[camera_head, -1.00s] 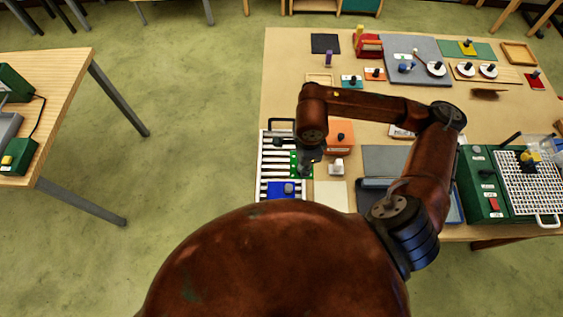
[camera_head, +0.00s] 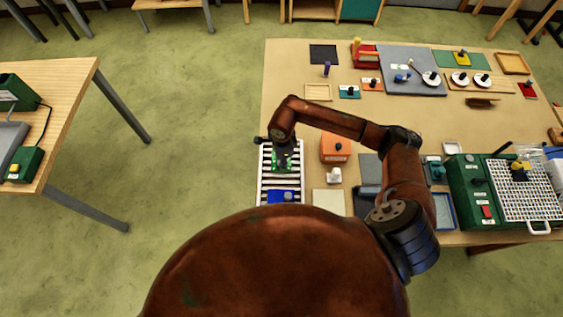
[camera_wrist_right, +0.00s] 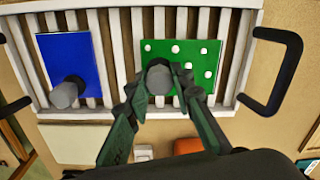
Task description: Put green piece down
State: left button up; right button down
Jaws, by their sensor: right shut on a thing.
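The green piece (camera_wrist_right: 205,62) is a flat green plate with white dots and a grey knob (camera_wrist_right: 160,78). My right gripper (camera_wrist_right: 160,98) is shut on that knob. The piece is over the white slatted rack (camera_wrist_right: 120,45); I cannot tell whether it touches the slats. In the head view, my right gripper (camera_head: 281,163) is over the far half of the rack, and the green piece (camera_head: 289,160) is partly hidden by it. The blue piece (camera_wrist_right: 68,60), with its own grey knob, lies on the rack, apart from the green piece. My left gripper is not in view.
Black handles (camera_wrist_right: 282,70) stand at the rack's ends. An orange box (camera_head: 335,149) and a small white object (camera_head: 334,175) are right of the rack. A pale square (camera_head: 328,202) lies near the blue piece. A green machine (camera_head: 475,195) stands farther right.

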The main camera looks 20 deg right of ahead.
jog(key=shift+f, duration=0.7)
jog(key=shift+f, duration=0.1)
jog(key=c, duration=1.7)
grip_release()
jog(key=shift+r, duration=0.45)
jog(key=r+b, duration=0.2)
jog(key=r, duration=0.9)
jog(key=shift+s+r, duration=0.15)
jog(key=shift+s, duration=0.05)
